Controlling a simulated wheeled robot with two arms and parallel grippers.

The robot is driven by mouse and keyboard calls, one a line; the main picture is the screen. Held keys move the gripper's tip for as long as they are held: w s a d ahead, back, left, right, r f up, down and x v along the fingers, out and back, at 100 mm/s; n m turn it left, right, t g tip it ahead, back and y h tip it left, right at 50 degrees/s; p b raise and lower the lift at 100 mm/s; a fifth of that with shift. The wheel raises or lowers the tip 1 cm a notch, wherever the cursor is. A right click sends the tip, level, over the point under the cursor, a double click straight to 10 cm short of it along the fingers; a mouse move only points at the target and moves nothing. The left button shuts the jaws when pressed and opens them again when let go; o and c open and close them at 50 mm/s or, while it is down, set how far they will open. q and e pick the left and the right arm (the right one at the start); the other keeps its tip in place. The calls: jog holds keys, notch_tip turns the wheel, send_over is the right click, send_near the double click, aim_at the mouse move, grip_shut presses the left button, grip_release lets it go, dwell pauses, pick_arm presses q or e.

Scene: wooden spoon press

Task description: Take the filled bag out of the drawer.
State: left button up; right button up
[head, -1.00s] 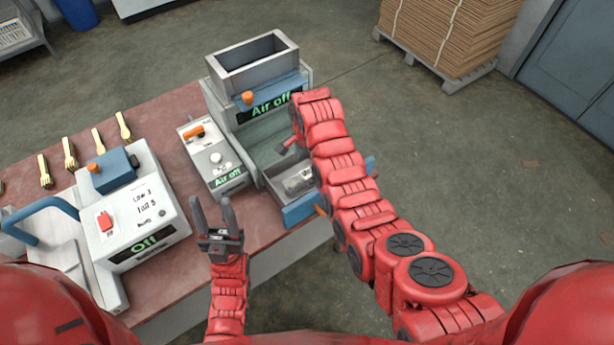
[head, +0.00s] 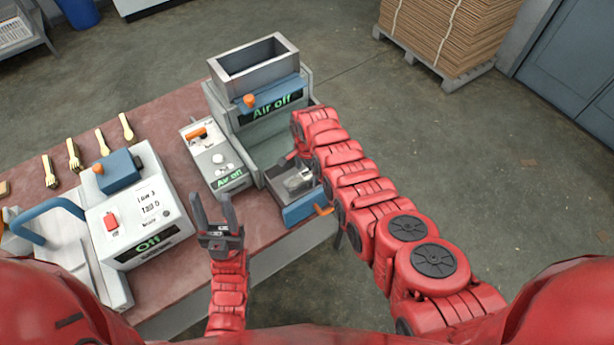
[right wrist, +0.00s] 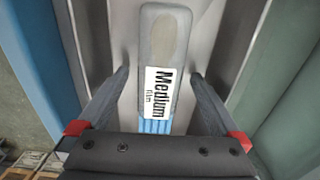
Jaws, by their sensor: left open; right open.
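The filled bag (right wrist: 162,45) is a clear pouch labelled "Medium film", with a spoon-shaped pale form showing inside and a blue striped end. It lies in the open grey drawer (right wrist: 100,30). In the head view the bag (head: 299,179) shows small in the drawer (head: 283,203), which has a blue front. My right gripper (right wrist: 160,75) is open over the drawer, one finger on each side of the bag, apart from it in the picture; its height above the bag is hard to tell. In the head view my arm mostly hides it. My left gripper (head: 212,200) is open and empty near the table's front edge.
The press (head: 255,115) with a grey hopper stands behind the drawer; its display reads "Air off". A control box (head: 213,158) is left of it. A white machine (head: 138,222) reading "Off" stands further left.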

jog(key=shift+c, duration=0.3)
jog(key=c, duration=1.3)
jog(key=shift+c, duration=0.2)
jog(key=shift+r, duration=0.1)
